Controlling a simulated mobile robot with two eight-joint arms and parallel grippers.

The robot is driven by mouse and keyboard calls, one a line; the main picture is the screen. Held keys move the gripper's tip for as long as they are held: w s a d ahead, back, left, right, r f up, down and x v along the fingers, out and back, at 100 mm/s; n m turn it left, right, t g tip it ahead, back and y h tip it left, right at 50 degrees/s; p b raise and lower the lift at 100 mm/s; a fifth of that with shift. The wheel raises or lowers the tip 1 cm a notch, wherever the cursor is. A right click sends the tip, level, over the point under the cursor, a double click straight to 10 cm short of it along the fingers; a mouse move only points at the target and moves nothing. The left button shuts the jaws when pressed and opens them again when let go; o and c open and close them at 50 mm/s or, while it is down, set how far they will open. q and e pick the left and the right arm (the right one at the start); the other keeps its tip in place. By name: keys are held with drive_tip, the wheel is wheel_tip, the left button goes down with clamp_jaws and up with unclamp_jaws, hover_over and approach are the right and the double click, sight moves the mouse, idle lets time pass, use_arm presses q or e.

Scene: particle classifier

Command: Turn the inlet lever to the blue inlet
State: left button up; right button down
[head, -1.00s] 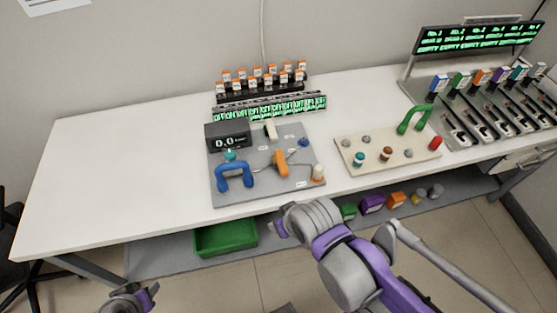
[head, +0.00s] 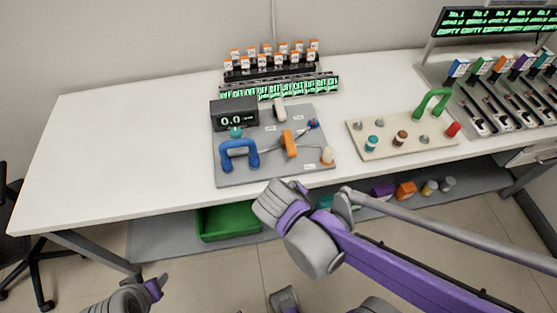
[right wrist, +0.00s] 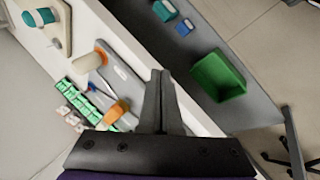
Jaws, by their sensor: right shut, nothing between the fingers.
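The inlet lever's orange handle (head: 289,143) stands on the grey panel (head: 235,175) on the white table. A small blue inlet piece (head: 312,124) is at the panel's right, behind a pale post (head: 327,157) at the front right corner. The orange handle also shows in the right wrist view (right wrist: 116,111). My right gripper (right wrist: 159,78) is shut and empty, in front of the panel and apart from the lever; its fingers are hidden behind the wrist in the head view. My left gripper (head: 154,287) is low at the bottom left, far from the panel, its jaw opening unclear.
A blue arched handle (head: 239,155) and a display box (head: 233,114) sit on the panel's left. A cream board (head: 390,150) with knobs and a green handle (head: 433,102) is to the right. A green bin (head: 228,222) is below. The table's left side is clear.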

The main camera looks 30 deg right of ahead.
drive_tip(key=w+a+t+h+b, duration=0.1)
drive_tip(key=w+a+h+b, duration=0.1)
drive_tip(key=w+h, duration=0.1)
drive_tip(key=w+a+n+t+h+b, duration=0.1)
drive_tip(key=w+a+t+h+b, duration=0.1)
drive_tip(key=w+a+h+b, duration=0.1)
drive_tip(key=w+a+n+t+h+b, duration=0.1)
drive_tip(key=w+a+t+h+b, duration=0.1)
drive_tip(key=w+h+b, duration=0.1)
drive_tip(key=shift+w+a+h, duration=0.1)
drive_tip(key=shift+a+h, duration=0.1)
drive_tip(key=shift+h, duration=0.7)
approach(290, 145)
drive_tip(key=w+d, duration=0.2)
drive_tip(key=w+d+f+b, duration=0.1)
drive_tip(key=w+d, duration=0.1)
drive_tip(key=shift+d+f, duration=0.1)
drive_tip(key=shift+d, duration=0.1)
drive_tip(key=shift+s+d, duration=0.1)
drive_tip(key=shift+s, duration=0.05)
